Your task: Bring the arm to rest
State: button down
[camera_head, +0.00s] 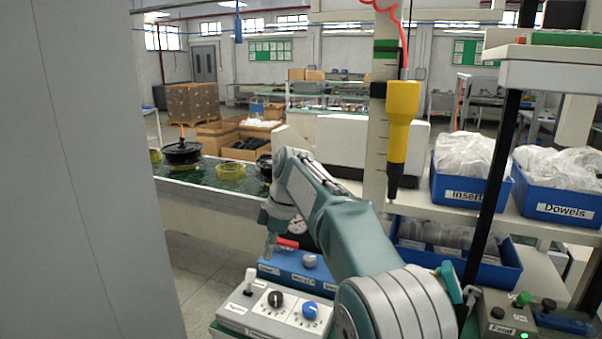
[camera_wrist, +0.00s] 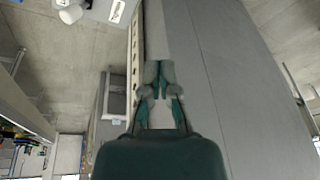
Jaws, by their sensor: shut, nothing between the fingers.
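My arm rises from the lower right in the head view, bends at the elbow near the picture's middle, and hangs down on the left side of the bend. My gripper (camera_head: 270,243) points downward there, above and behind a blue box with a knob (camera_head: 297,270). In the wrist view my gripper (camera_wrist: 158,72) has its two fingertips together with nothing between them. Behind the fingers in that view is a plain grey panel (camera_wrist: 225,60). The gripper appears apart from all surfaces, though its exact clearance is hard to tell.
A grey control box with knobs (camera_head: 276,310) stands in front. A yellow hanging tool (camera_head: 401,125) is right of the arm. Blue bins marked Insert (camera_head: 462,195) and Dowels (camera_head: 565,210) sit right. A large grey panel (camera_head: 80,180) fills the left. A green-topped conveyor (camera_head: 205,171) lies behind.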

jog(key=s+d+r+m+t+h, duration=0.1)
jog(key=s+d+r+m+t, duration=0.1)
jog(key=s+d+m, duration=0.5)
jog(key=s+d+r+m+t, duration=0.2)
jog(key=s+d+r+m, duration=0.15)
jog(key=s+d, duration=0.5)
jog(key=s+d+f+m+t+h, duration=0.1)
jog(key=s+d+f+m, duration=0.2)
jog(key=s, duration=0.5)
jog(key=s+d+f+m+t+h, duration=0.1)
jog(key=s+d+f+m, duration=0.3)
jog(key=s+f+m, duration=0.2)
jog(key=shift+s+f+t, duration=0.35)
jog(key=shift+s+t, duration=0.05)
jog(key=shift+s, duration=0.7)
